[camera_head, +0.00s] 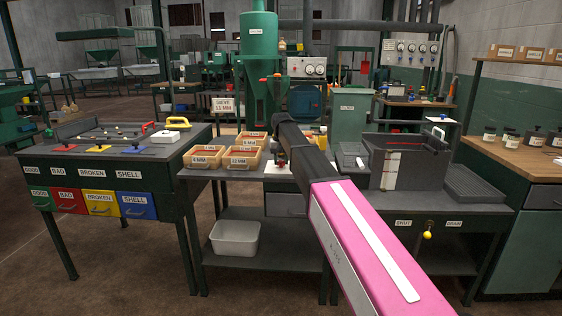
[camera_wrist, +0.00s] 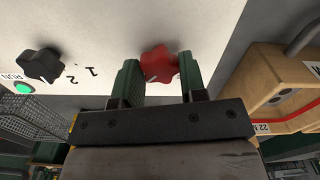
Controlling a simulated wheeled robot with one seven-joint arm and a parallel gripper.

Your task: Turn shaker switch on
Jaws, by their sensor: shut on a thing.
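In the wrist view, a red lobed knob (camera_wrist: 159,64) sits on a pale panel (camera_wrist: 105,20). My gripper (camera_wrist: 160,76) has its two green fingers on either side of the red knob and is shut on it. A black lobed knob (camera_wrist: 39,65) with the marks 1 and 2 beside it is to the left on the same panel. A lit green button (camera_wrist: 24,88) labelled RUN is below the black knob. I cannot tell from the pictures which setting the red knob is at. In the head view, my fingers are too small and covered to make out clearly.
Wooden bins (camera_head: 242,158) with size labels stand left of my arm; one wooden bin (camera_wrist: 285,85) is close to my gripper's right in the wrist view. A dark box (camera_head: 405,160) stands to the right on the bench. A sorting table (camera_head: 110,160) stands at left.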

